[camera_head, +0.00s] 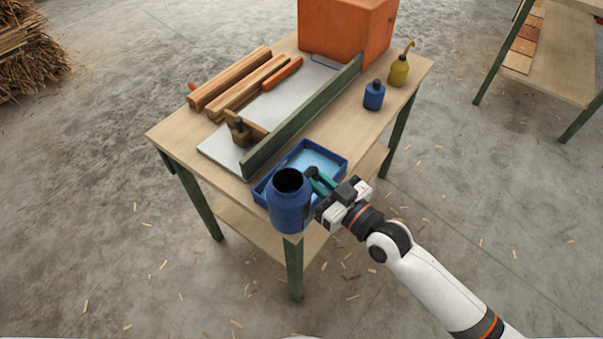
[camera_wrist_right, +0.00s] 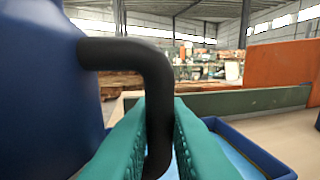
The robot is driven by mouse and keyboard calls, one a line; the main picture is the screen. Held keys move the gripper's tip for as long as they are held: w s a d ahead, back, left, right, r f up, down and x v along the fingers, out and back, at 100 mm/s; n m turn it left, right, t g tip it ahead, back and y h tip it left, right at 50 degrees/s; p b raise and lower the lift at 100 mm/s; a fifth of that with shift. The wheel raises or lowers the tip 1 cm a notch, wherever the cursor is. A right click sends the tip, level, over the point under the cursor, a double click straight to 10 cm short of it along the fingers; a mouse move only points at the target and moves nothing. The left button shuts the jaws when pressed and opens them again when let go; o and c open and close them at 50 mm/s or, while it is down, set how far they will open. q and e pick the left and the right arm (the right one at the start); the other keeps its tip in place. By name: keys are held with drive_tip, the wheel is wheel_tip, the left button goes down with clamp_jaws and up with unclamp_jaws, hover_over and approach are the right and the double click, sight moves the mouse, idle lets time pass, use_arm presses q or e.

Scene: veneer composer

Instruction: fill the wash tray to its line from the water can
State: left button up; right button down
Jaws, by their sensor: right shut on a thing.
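The blue water can (camera_head: 289,208) has an open dark mouth and stands out at the table's near corner in the head view, in front of the wash tray. My right gripper (camera_head: 318,184) is shut on its black handle (camera_wrist_right: 158,95), which sits between the teal fingers in the right wrist view. The can looks upright; whether it touches the table I cannot tell. The blue wash tray (camera_head: 341,163) lies behind the can with light blue water in it; its rim also shows in the right wrist view (camera_wrist_right: 250,150). The can and gripper hide part of the tray. My left gripper is out of view.
A green fence (camera_head: 303,116) runs along a pale metal plate beside the tray. Wooden strips (camera_head: 232,80) lie on the left, an orange housing (camera_head: 345,28) stands at the back. A small blue bottle (camera_head: 374,95) and a yellow oil can (camera_head: 399,70) stand at the right.

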drive_tip(key=shift+r, duration=0.1)
drive_tip(key=m+g+p, duration=0.1)
drive_tip(key=p, duration=0.1)
drive_tip(key=shift+w+m+h+p, duration=0.15)
drive_tip(key=shift+m+h+p, duration=0.15)
drive_tip(key=shift+h+p, duration=0.1)
drive_tip(key=f+m+g+p, duration=0.1)
drive_tip(key=p, duration=0.1)
drive_tip(key=w+f+m+g+h+p, duration=0.1)
drive_tip(key=m+g+p, duration=0.1)
drive_tip(key=p, duration=0.1)
drive_tip(key=shift+d, duration=0.1)
drive_tip(key=shift+s+f+m+g+p, duration=0.15)
drive_tip(key=shift+s+m+g+p, duration=0.35)
drive_tip(key=shift+p, duration=0.55)
drive_tip(key=shift+f, duration=0.2)
drive_tip(key=shift+w, duration=0.1)
drive_tip(key=shift+s+f+m+g+p, duration=0.2)
drive_tip(key=shift+s+m+g+p, duration=0.4)
drive_tip(key=shift+p, duration=0.55)
idle(0.8)
drive_tip(key=shift+s+a+r+m+g+p, duration=0.25)
drive_tip(key=shift+s+r+m+g+p, duration=0.3)
drive_tip(key=shift+p, duration=1.05)
idle(0.9)
drive_tip(key=shift+s+g, duration=0.1)
drive_tip(key=shift+g, duration=0.15)
idle(0.6)
